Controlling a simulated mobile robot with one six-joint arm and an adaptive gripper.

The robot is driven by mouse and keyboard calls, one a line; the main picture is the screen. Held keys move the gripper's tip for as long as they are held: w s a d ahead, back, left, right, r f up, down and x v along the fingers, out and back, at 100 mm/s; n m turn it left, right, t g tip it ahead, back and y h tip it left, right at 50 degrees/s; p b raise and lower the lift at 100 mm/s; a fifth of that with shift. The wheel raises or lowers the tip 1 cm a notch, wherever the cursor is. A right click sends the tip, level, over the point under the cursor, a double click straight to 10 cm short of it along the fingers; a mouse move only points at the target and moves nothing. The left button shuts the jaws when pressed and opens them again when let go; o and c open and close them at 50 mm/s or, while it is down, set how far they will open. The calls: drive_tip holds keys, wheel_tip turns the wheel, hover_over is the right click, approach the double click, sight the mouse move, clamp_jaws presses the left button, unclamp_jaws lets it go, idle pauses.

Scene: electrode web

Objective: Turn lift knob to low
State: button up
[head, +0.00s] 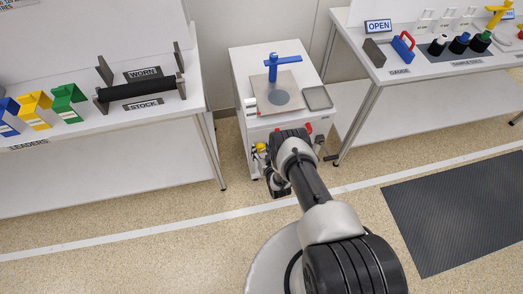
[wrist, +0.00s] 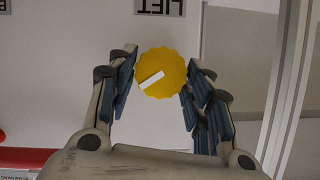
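The lift knob (wrist: 160,73) is a round yellow knob with a scalloped edge and a white pointer bar, set on a pale panel. The bar lies tilted, from lower left to upper right in the wrist view. An upside-down label "LIFT" (wrist: 162,6) sits above it there. My gripper (wrist: 160,82) is open, with its fingers on either side of the knob; I cannot tell whether they touch it. In the head view a small yellow part (head: 260,147) shows on the cabinet front beside my gripper (head: 277,184), and the arm hides much of that front.
The white cabinet (head: 245,75) carries a blue-handled fixture (head: 283,66) and a grey tray (head: 317,98). Tables stand left (head: 130,124) and right (head: 395,80). A red part (wrist: 22,158) lies at the lower left of the wrist view.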

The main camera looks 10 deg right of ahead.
drive_tip(key=c, duration=0.6)
drive_tip(key=shift+o, duration=0.2)
drive_tip(key=n+h, duration=0.1)
drive_tip(key=n, duration=0.1)
drive_tip(key=n+h, duration=0.2)
drive_tip(key=shift+a+f, duration=0.1)
drive_tip(key=shift+a, duration=0.25)
drive_tip(key=n+h, duration=0.2)
drive_tip(key=n, duration=0.1)
drive_tip(key=shift+a+f+n+t, duration=0.1)
drive_tip(key=shift+n+t, duration=0.2)
idle(0.3)
drive_tip(key=o, duration=1)
drive_tip(key=shift+o, duration=0.2)
